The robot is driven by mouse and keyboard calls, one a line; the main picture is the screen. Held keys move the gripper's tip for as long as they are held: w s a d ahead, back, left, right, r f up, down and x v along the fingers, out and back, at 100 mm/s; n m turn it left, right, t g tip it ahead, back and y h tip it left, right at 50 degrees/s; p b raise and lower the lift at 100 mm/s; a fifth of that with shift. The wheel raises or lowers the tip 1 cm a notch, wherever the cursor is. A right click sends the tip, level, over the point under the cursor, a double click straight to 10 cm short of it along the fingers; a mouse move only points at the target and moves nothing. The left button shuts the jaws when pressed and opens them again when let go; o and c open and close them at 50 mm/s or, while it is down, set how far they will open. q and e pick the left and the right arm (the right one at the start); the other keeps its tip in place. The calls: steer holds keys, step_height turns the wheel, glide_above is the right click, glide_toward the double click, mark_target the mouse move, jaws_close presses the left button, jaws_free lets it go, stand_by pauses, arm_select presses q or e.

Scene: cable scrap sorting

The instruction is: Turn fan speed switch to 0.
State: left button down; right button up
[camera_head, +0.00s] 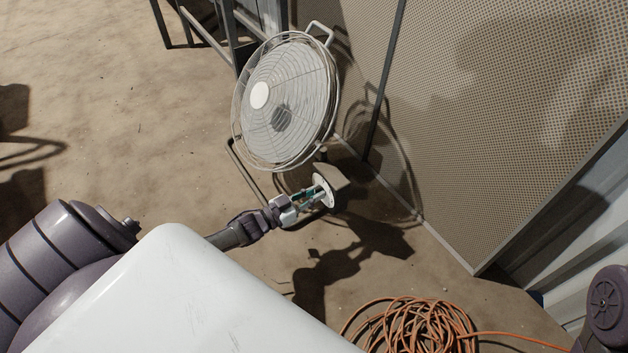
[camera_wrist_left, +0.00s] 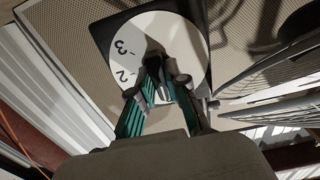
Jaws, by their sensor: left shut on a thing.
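The fan (camera_head: 285,100) is a round white wire-grille fan on a tubular stand. Its speed switch has a white dial plate (camera_head: 321,181) below the grille. In the left wrist view the dial (camera_wrist_left: 188,42) shows the numbers 3 and 2; the rest of the scale is hidden. My left gripper (camera_head: 310,195) is at the dial. In the left wrist view its green-sided fingers (camera_wrist_left: 163,92) are shut on the dark knob (camera_wrist_left: 153,52) at the dial's middle. The 0 mark and the knob's exact setting cannot be made out. My right gripper is not in view.
A perforated panel (camera_head: 490,110) stands behind and right of the fan. A coil of orange cable (camera_head: 415,328) lies on the ground at the bottom right. A dark metal frame (camera_head: 205,35) stands at the top. The sandy ground (camera_head: 110,110) at left is mostly free.

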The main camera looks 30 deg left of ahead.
arm_select(q)
steer(key=shift+f, duration=0.1)
steer(key=c, duration=1.2)
jaws_free()
steer(key=shift+o, duration=0.2)
steer(key=v, duration=1.2)
